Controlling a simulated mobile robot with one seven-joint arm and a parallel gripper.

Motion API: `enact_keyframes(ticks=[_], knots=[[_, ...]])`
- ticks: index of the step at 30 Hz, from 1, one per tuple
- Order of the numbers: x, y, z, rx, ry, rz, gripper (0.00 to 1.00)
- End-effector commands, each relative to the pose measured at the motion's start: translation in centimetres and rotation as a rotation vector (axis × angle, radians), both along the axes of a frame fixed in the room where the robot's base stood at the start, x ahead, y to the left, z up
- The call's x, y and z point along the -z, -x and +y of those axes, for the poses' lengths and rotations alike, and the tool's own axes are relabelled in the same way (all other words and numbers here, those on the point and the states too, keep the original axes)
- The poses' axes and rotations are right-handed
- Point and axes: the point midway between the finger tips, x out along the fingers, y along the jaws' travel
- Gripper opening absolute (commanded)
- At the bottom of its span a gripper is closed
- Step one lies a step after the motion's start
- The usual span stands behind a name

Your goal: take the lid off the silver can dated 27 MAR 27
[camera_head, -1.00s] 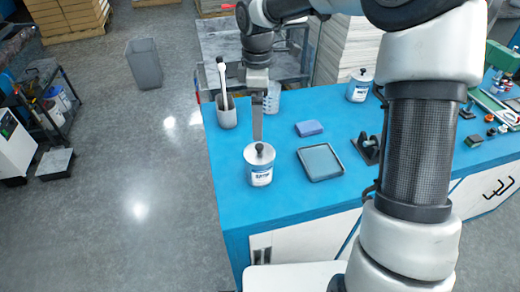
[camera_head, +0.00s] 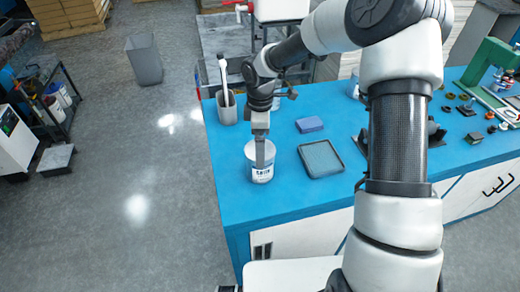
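A silver can (camera_head: 261,174) with a blue and white label stands upright near the left front part of the blue bench. Its date is too small to read. My gripper (camera_head: 260,160) points down directly over this can, and its fingers cover the middle of the can's top. The knob is hidden behind the fingers, so I cannot tell whether they touch or hold it, or whether they are open or shut. A second silver can (camera_head: 352,88) stands farther back, mostly hidden behind my arm.
A grey tray (camera_head: 321,159) lies just right of the near can, with a blue block (camera_head: 309,124) behind it. A grey cup (camera_head: 227,108) holding a brush stands at the bench's left edge. Small parts and a green machine (camera_head: 490,65) occupy the right.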

Motion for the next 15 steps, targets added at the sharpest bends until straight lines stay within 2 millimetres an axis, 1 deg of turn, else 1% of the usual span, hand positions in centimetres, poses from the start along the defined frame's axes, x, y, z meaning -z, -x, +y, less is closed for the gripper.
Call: enact_keyframes(ticks=[5, 8, 12, 13, 15], knots=[[0.03, 0.0, 0.0, 0.0, 0.0, 0.0, 0.99], [0.02, 0.01, 0.0, 0.0, 0.0, 0.0, 0.83], [0.01, 0.0, 0.0, 0.0, 0.0, 0.0, 0.6], [0.0, 0.0, 0.01, 0.0, 0.0, 0.0, 0.55], [-0.01, -0.01, 0.01, 0.0, 0.0, 0.0, 0.55]])
